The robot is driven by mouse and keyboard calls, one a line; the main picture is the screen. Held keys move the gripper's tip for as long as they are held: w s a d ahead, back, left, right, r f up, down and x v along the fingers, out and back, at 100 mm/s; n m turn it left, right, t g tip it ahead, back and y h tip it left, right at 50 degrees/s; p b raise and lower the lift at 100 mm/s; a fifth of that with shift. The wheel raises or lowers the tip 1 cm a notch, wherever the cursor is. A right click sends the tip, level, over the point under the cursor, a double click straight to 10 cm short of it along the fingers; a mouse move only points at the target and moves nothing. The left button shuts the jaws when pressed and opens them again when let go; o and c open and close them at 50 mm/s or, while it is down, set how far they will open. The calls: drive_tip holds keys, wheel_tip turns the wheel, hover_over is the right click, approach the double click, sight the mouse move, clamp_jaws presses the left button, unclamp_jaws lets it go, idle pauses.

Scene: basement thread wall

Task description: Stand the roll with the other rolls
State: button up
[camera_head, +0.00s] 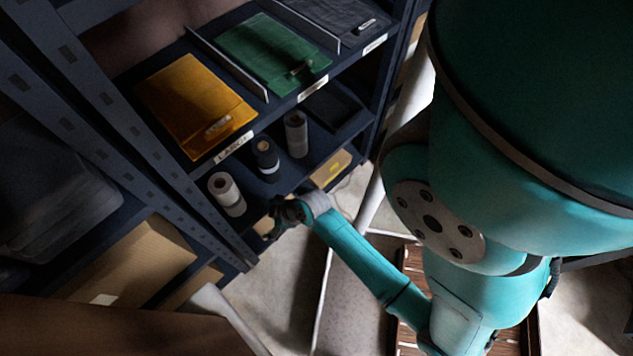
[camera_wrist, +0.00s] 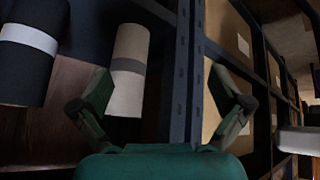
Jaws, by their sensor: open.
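Three rolls are on the middle shelf in the head view: a white roll (camera_head: 230,200) at the left, a dark roll with a pale band (camera_head: 266,160) in the middle, and a pale roll (camera_head: 297,140) at the right. All appear to stand upright. My gripper (camera_head: 276,222) is at the shelf's front edge, in front of the rolls. In the wrist view my gripper (camera_wrist: 163,92) is open and empty. A cream roll with a grey band (camera_wrist: 128,62) is behind its left finger, and a dark roll with a white band (camera_wrist: 27,50) is farther left.
A dark shelf post (camera_wrist: 180,75) runs between my open fingers in the wrist view, with cardboard boxes (camera_wrist: 228,50) to its right. Yellow (camera_head: 193,100) and green (camera_head: 268,52) folded pieces lie on the shelf above.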

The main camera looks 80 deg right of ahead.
drive_tip(key=s+a+r+m+t+h, duration=0.1)
drive_tip(key=s+a+r+t+h, duration=0.15)
drive_tip(key=s+a+r, duration=0.6)
drive_tip(key=s+a+r+t+y, duration=0.1)
drive_tip(key=s+r, duration=0.3)
drive_tip(key=r, duration=0.5)
drive_tip(key=s+a+r+t+y, duration=0.2)
drive_tip(key=s+a+r+t, duration=0.1)
drive_tip(key=r, duration=0.6)
drive_tip(key=shift+s+a+r+t, duration=0.25)
drive_tip(key=shift+s+r+t, duration=0.05)
drive_tip(key=shift+s+t, duration=0.3)
